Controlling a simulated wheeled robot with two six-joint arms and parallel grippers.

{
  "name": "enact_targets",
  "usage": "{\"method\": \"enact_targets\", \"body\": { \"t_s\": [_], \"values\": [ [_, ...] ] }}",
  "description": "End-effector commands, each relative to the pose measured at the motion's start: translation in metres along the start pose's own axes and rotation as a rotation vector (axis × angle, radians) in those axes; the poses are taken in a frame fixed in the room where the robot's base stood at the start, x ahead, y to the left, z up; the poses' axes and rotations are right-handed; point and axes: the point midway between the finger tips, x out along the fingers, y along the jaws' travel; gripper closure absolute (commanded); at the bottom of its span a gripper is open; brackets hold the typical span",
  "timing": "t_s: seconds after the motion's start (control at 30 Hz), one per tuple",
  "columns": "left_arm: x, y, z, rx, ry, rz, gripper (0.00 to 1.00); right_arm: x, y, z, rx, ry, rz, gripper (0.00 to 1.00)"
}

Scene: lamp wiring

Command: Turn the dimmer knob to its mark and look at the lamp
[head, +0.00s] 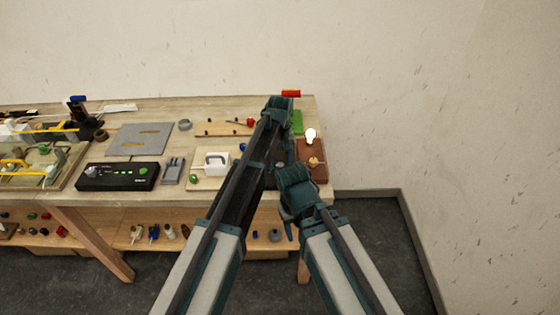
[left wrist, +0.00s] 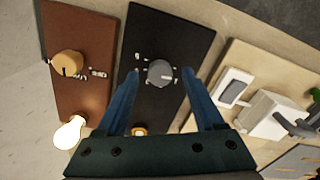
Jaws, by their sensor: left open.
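My left gripper (left wrist: 160,76) is open in the left wrist view, its two blue fingers pointing at a round grey knob (left wrist: 160,72) on a black panel (left wrist: 185,35). The knob shows between the fingertips; I cannot tell whether they touch it. White marks surround the knob. A brown board (left wrist: 83,22) beside it carries an orange-tan knob (left wrist: 67,64) with white marks. The lamp bulb (left wrist: 70,132) glows white; in the head view the bulb (head: 311,135) is also lit. In that view my arms mostly hide the black panel.
A cream board (head: 205,183) with a white block (head: 215,160) lies left of the black panel. Further left are a grey piece (head: 172,171), a black box with a green light (head: 118,176) and a grey mat (head: 140,139). The table's right edge is close to the brown board.

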Motion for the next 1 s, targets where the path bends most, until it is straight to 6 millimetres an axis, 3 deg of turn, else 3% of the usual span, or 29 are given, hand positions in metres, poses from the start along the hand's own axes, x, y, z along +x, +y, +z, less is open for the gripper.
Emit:
{"method": "enact_targets", "body": {
  "t_s": [0.7, 1.0],
  "values": [
    [-0.109, 0.0, 0.0, -0.001, 0.0, 0.0, 0.31, -0.108, 0.01, 0.006, 0.002, 0.0, -0.001, 0.5],
    [-0.131, 0.0, 0.0, -0.001, 0.0, 0.0, 0.31, -0.13, 0.012, 0.008, 0.009, 0.0, -0.002, 0.5]
  ]
}}
